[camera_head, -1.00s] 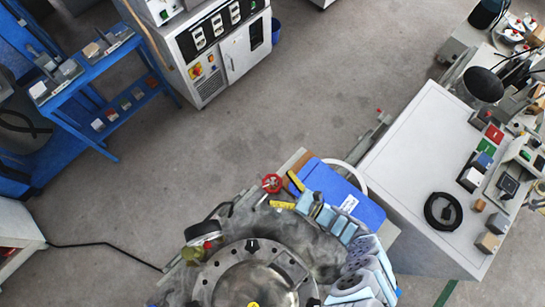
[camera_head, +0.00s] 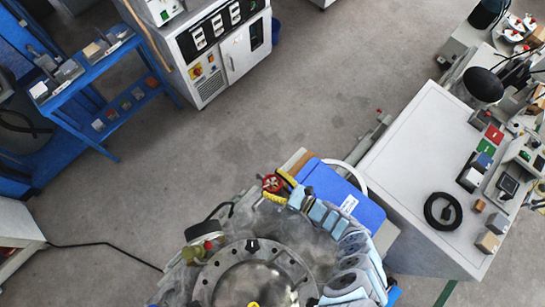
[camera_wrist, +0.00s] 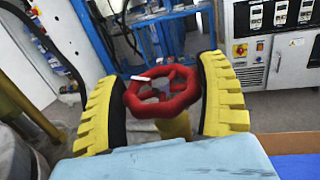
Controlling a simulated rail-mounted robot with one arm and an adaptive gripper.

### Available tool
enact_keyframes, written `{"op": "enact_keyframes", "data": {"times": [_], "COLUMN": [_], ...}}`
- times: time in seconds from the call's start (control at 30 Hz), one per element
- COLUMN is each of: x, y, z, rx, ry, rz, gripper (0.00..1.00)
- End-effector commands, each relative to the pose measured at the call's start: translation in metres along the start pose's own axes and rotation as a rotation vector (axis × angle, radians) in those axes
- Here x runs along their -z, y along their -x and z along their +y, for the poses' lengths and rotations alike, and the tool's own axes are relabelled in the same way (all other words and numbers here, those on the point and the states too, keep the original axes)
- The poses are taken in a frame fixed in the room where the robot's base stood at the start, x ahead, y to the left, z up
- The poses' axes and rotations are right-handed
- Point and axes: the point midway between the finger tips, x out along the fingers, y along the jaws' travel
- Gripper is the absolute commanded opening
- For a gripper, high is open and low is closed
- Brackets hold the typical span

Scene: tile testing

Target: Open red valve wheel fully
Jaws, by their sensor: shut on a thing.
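The red valve wheel (camera_head: 271,183) is at the bottom centre of the head view, at the upper edge of the grey metal machine (camera_head: 200,265). In the wrist view the wheel (camera_wrist: 160,97) sits in the middle, on a yellow stem (camera_wrist: 174,126). My gripper (camera_head: 279,187) is around the wheel, its yellow ribbed fingers on opposite sides of the rim. In the wrist view my gripper (camera_wrist: 164,93) is shut on it. A white mark (camera_wrist: 140,78) lies across the wheel's top. The light-blue gripper body hides the lower part of the stem.
A blue case (camera_head: 345,195) lies just right of my gripper. A white bench (camera_head: 420,165) with a coiled black cable (camera_head: 443,211) stands at the right. A grey control cabinet (camera_head: 215,50) and a blue shelf (camera_head: 90,75) stand at the back. The floor between is clear.

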Motion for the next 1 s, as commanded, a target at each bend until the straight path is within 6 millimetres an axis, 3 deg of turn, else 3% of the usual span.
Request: {"op": "enact_keyframes", "data": {"times": [0.47,1.0], "x": [0.0052,0.0074], "y": [0.0007,-0.0005], "z": [-0.0010,-0.0011], "rx": [-0.115,-0.490], "ry": [0.002,0.002], "rz": [0.004,0.001], "gripper": [0.39,0.39]}}
